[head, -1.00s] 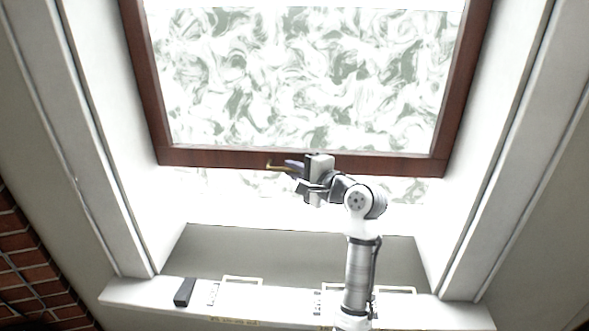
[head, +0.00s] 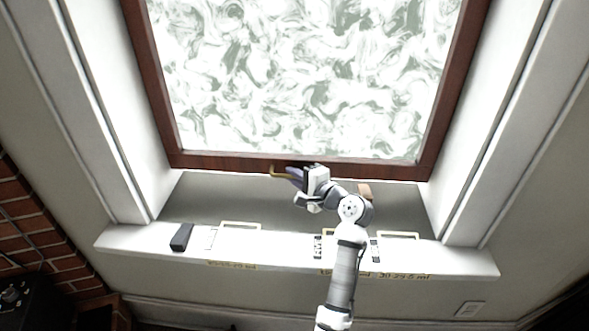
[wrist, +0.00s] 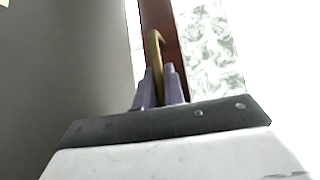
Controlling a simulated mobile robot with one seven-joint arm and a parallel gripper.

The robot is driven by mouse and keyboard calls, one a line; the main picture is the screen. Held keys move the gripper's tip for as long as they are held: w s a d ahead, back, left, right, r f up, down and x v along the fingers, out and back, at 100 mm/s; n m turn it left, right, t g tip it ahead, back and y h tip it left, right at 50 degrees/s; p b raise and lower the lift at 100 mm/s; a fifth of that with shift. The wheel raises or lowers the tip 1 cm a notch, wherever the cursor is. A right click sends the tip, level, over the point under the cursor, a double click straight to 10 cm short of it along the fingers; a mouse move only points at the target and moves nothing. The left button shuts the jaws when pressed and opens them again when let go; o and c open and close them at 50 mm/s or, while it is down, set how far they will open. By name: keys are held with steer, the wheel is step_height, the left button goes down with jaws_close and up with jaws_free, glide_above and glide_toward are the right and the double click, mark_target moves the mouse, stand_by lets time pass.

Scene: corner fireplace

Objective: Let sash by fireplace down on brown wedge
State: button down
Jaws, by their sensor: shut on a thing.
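The sash (head: 230,163) is a dark red-brown wooden frame around patterned glass, slightly raised in the window opening. My gripper (head: 290,173) is shut on the brass handle (head: 278,173) at the middle of its bottom rail. In the wrist view my gripper's fingers (wrist: 160,88) close around the brass handle (wrist: 155,48), with the sash rail (wrist: 165,35) behind it. A brown wedge (head: 365,190) shows at the lower edge of the sash, right of my gripper and partly hidden by my arm. I cannot tell whether sash and wedge touch.
The white sill (head: 290,250) runs below, with a black block (head: 181,237) at its left and pale rectangular outlines and small labels along it. White jambs (head: 110,130) flank the opening. A brick fireplace wall (head: 30,225) stands at the left.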

steer(key=shift+f, duration=0.25)
steer(key=c, duration=1.5)
jaws_free()
steer(key=shift+r, duration=0.1)
steer(key=b+v, duration=0.1)
steer(key=v, duration=1.3)
steer(key=shift+a, duration=0.1)
steer(key=shift+r, duration=0.1)
steer(key=shift+c, duration=0.3)
